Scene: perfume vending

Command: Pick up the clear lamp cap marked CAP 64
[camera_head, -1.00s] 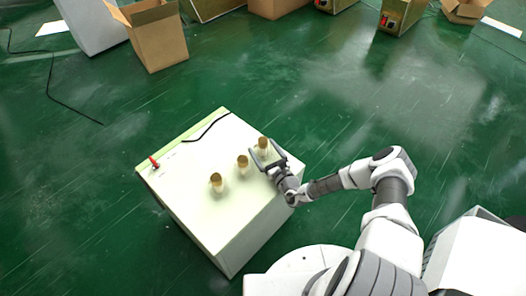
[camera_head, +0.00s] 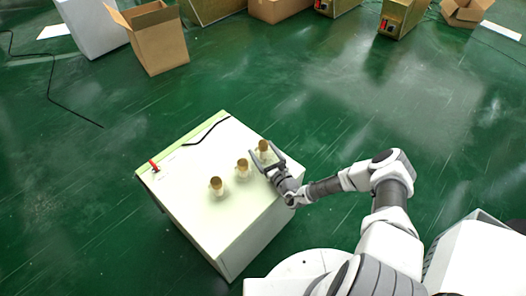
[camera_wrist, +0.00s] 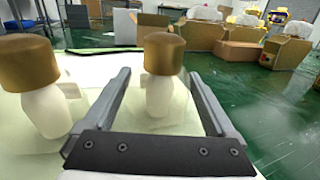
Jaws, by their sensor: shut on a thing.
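Three pale items with gold-brown tops stand in a slanting row on a white cabinet top: a left one (camera_head: 216,184), a middle one (camera_head: 242,164) and a right one (camera_head: 263,146). My gripper (camera_head: 266,158) is at the right one, low on its body, with a finger on either side. In the wrist view the right item (camera_wrist: 160,88) stands upright between the fingers of my gripper (camera_wrist: 159,75). The gripper is shut on it, around its clear outer part, which is hard to make out. The middle item (camera_wrist: 45,110) stands left of the fingers. No CAP 64 marking is readable.
The white cabinet (camera_head: 215,225) has a red object (camera_head: 154,165) and a black cable (camera_head: 207,131) along its far edge. Cardboard boxes (camera_head: 158,42) stand at the back. The green floor around the cabinet is mostly clear.

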